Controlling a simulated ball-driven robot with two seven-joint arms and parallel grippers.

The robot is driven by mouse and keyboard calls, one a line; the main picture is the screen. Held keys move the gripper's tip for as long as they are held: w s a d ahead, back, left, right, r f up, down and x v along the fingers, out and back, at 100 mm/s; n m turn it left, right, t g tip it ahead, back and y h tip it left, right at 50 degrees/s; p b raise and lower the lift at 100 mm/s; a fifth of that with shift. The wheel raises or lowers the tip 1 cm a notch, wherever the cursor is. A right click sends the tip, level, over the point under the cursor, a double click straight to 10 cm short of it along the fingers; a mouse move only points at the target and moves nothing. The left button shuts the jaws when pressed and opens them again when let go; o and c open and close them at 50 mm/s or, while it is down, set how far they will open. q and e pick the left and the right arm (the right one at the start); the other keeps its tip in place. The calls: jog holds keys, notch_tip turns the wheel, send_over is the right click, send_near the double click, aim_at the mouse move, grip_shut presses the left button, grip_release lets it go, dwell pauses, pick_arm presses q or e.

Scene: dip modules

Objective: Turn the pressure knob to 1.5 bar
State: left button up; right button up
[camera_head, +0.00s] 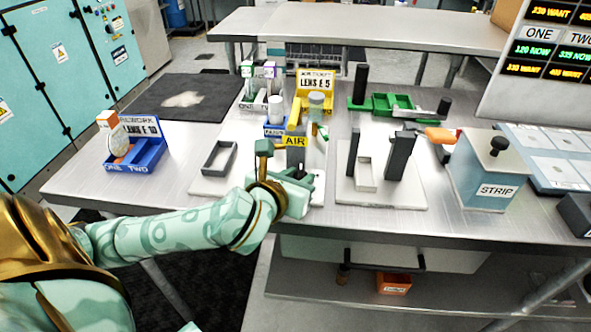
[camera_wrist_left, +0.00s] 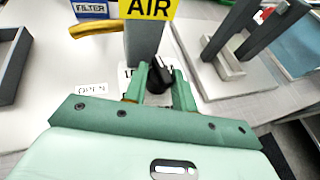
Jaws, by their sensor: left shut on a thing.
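The black pressure knob (camera_wrist_left: 160,79) sits at the foot of the grey post (camera_wrist_left: 144,42) under the yellow AIR sign (camera_wrist_left: 148,8) in the left wrist view. My left gripper (camera_wrist_left: 161,84) has its two green fingers on either side of the knob and is shut on it. The printed scale around the knob is mostly covered, so I cannot read the setting. In the head view my left gripper (camera_head: 308,183) is in front of the AIR sign (camera_head: 295,141), and the knob is hidden there. My right gripper is not in view.
A yellow lever (camera_wrist_left: 97,28) is left of the post. A white board with dark uprights (camera_head: 399,156) stands to the right, then the blue STRIP box (camera_head: 480,170). A dark open frame (camera_head: 219,157) lies left. The LENS E 10 bin (camera_head: 145,155) is farther left.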

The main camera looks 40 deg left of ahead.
pick_arm(q)
jog(key=shift+a+m+h+p, duration=0.15)
jog(key=shift+m+h+p, duration=0.35)
jog(key=shift+m+h, duration=0.6)
jog(key=shift+h, duration=0.3)
jog(key=o, duration=1)
